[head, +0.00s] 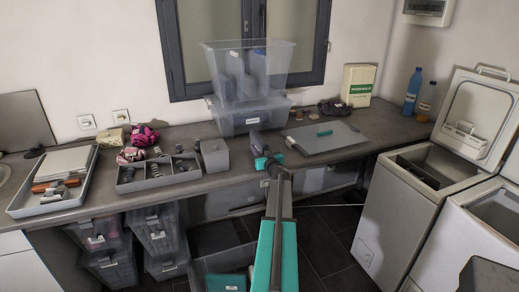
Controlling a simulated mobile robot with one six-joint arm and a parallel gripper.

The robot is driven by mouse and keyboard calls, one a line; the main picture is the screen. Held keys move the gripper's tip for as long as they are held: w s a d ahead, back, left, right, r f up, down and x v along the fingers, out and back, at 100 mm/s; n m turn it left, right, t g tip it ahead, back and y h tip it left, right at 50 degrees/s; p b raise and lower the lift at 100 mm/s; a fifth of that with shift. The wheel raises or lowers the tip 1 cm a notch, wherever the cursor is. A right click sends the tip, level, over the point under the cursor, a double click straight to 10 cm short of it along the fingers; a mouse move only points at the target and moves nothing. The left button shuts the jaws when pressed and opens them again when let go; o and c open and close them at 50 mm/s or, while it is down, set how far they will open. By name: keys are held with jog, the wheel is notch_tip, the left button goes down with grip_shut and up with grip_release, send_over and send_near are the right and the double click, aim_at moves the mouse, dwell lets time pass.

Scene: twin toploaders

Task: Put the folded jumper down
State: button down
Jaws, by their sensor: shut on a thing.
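My gripper (259,146) is at the end of my teal and dark arm, over the middle of the grey worktop near its front edge. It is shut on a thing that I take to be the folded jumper. Only a small dark shape shows at the fingertips, and I cannot separate cloth from fingers. The jumper's outline and folds cannot be made out. I cannot tell whether it touches the worktop (205,184).
A grey divided tray (126,187) and grey box (215,156) stand left of my gripper; stacked clear bins (250,117) stand behind. A grey panel (338,143) with a teal piece lies right. Two open toploaders (400,220) (458,240) stand far right. Little worktop near my gripper is bare.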

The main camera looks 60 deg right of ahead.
aim_at(261, 152)
jog(key=c, duration=1.3)
grip_release()
jog(key=shift+f+b, duration=0.25)
jog(key=shift+b, duration=0.55)
jog(key=v, duration=0.3)
jog(key=shift+s+a+r, duration=0.1)
jog(key=shift+a+r, duration=0.05)
jog(key=shift+b+v, duration=0.8)
jog(key=shift+v, duration=4.4)
